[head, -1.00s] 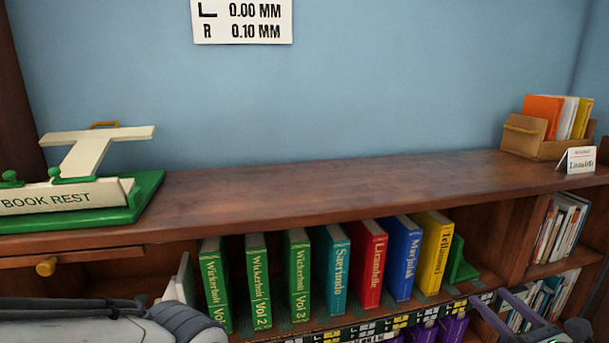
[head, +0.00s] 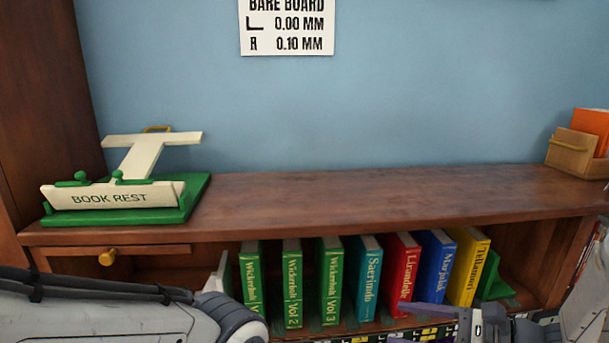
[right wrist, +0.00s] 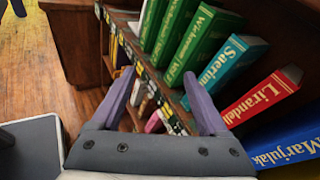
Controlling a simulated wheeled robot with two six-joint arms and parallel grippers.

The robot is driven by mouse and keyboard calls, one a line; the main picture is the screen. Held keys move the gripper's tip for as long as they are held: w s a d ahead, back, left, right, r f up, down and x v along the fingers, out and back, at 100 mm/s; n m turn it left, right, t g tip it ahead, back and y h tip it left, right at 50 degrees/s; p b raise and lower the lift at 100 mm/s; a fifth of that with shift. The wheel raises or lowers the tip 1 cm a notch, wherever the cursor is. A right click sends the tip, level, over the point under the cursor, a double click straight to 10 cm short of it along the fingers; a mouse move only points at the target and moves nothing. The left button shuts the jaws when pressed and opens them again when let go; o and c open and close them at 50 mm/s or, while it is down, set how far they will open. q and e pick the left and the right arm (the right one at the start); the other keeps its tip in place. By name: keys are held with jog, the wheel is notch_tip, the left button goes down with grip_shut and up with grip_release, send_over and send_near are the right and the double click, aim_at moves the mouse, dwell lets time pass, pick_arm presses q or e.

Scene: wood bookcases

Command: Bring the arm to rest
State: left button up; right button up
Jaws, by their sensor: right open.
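My right gripper (right wrist: 160,100) is open in the right wrist view, with its two purple fingers apart and nothing between them. It also shows at the bottom of the head view (head: 412,324), in front of the lower shelf, below the red and blue books. My left arm (head: 130,320) crosses the lower left of the head view. Its gripper is out of view.
Several upright books stand on the lower shelf, including a teal book (head: 368,280), a red book (head: 402,275) and a yellow book (head: 468,268). The top board (head: 330,198) is clear between the book rest (head: 115,198) and the wooden box (head: 572,155).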

jog(key=s+a+r+n+g+h+p, duration=0.2)
jog(key=s+a+n, duration=0.5)
jog(key=n, duration=0.7)
jog(key=s+a+r+n+g+h+p, duration=0.3)
jog(key=s+n+h, duration=0.6)
jog(key=n, duration=0.6)
jog(key=s+a+g+p, duration=0.1)
jog(key=a+g+p, duration=0.1)
jog(key=a+g, duration=0.1)
jog(key=shift+s+a, duration=0.25)
jog(key=shift+a, duration=0.45)
jog(key=shift+r, duration=0.1)
